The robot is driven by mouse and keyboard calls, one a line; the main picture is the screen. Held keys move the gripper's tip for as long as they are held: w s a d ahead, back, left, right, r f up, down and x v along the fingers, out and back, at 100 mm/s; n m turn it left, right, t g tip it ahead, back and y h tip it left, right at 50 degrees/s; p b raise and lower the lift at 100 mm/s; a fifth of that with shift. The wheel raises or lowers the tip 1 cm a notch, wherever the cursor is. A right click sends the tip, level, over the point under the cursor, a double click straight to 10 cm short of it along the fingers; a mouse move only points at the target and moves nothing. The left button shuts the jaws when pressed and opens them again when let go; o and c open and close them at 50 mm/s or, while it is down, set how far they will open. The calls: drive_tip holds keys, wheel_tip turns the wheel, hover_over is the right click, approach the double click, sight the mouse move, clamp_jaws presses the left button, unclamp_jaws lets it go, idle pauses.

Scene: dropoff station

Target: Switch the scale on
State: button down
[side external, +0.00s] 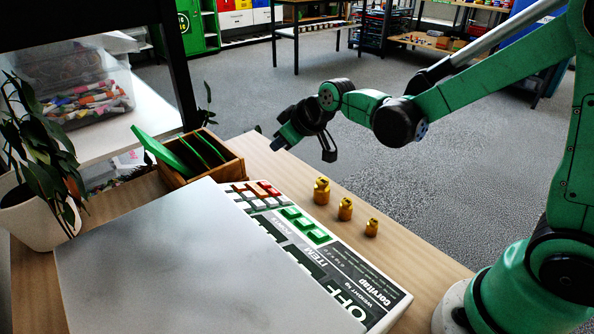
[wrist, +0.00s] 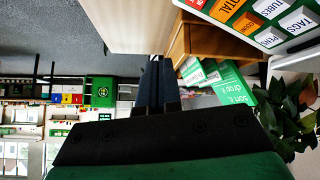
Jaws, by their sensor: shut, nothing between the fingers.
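The scale has a large silver plate (side external: 190,260) and a white keypad housing (side external: 400,298) on the wooden table. Its panel carries red, white and green keys (side external: 305,225). A dark display strip (side external: 335,287) shows the word OFF. In the wrist view, labelled orange and white keys (wrist: 265,25) of the scale show at the top right. My gripper (side external: 278,143) is in the air beyond the far end of the keypad, apart from the scale. Its two dark fingers are together and empty in the wrist view (wrist: 158,85). I cannot tell which key is the power key.
A wooden box (side external: 225,172) with green cards stands behind the scale. Brass weights (side external: 345,208) stand in a row right of the keypad. A potted plant (side external: 40,210) and a clear bin of markers (side external: 85,100) are at the left. The table strip by the weights is otherwise clear.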

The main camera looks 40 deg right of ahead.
sight(261, 181)
drive_tip(key=shift+a+f, duration=0.35)
drive_tip(key=shift+f, duration=0.5)
drive_tip(key=shift+a+f, duration=0.4)
drive_tip(key=shift+f, duration=0.4)
drive_tip(key=shift+a+f, duration=0.35)
drive_tip(key=shift+f, duration=0.5)
drive_tip(key=shift+a+f, duration=0.15)
drive_tip(key=shift+f, duration=0.2)
drive_tip(key=shift+a+f, duration=0.15)
drive_tip(key=shift+f, duration=0.2)
idle(0.6)
idle(0.4)
drive_tip(key=shift+d+r, duration=0.3)
drive_tip(key=shift+r, duration=0.45)
drive_tip(key=shift+r, duration=0.1)
drive_tip(key=shift+d+r, duration=0.35)
drive_tip(key=shift+r, duration=0.4)
drive_tip(key=shift+d+r, duration=0.35)
drive_tip(key=shift+r, duration=0.35)
drive_tip(key=shift+d+r, duration=0.35)
drive_tip(key=shift+r, duration=0.4)
